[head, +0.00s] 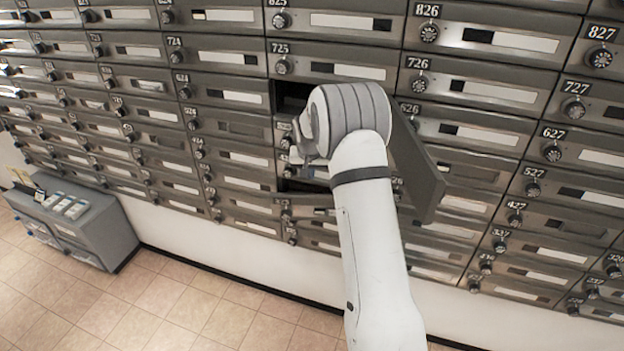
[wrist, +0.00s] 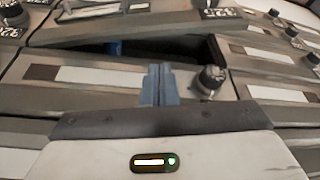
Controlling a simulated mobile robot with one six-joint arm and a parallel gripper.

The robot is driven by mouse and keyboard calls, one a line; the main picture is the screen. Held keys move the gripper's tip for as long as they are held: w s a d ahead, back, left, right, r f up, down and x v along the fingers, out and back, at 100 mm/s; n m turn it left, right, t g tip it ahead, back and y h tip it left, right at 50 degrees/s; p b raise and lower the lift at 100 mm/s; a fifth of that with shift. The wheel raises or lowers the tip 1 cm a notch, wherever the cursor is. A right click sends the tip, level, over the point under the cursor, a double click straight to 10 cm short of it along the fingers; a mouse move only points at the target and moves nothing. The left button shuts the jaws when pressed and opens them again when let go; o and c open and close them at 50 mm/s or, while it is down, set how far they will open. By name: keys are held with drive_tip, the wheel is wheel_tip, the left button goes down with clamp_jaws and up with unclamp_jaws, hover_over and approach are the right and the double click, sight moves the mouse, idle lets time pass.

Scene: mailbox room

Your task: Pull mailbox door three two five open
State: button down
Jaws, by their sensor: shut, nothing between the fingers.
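My gripper (wrist: 158,84) is shut and empty in the wrist view. Its fingertips are in front of a dark open gap (wrist: 190,45) in the mailbox wall, close to a black knob (wrist: 210,79). A mailbox door (wrist: 135,28) stands ajar above this gap in that picture. In the head view a low mailbox door (head: 305,199) in the column under 725 seems slightly ajar below a dark gap.
Higher in that column, a compartment (head: 291,97) is open, and a dark door panel (head: 418,172) juts out on the right of my wrist. A grey cabinet (head: 85,222) stands on the floor at the left. The tiled floor (head: 215,310) in front is clear.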

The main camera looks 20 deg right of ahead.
drive_tip(key=p+x, duration=0.2)
drive_tip(key=x, duration=0.7)
drive_tip(key=shift+f+p, duration=0.2)
drive_tip(key=shift+p, duration=0.15)
drive_tip(key=shift+d, duration=0.1)
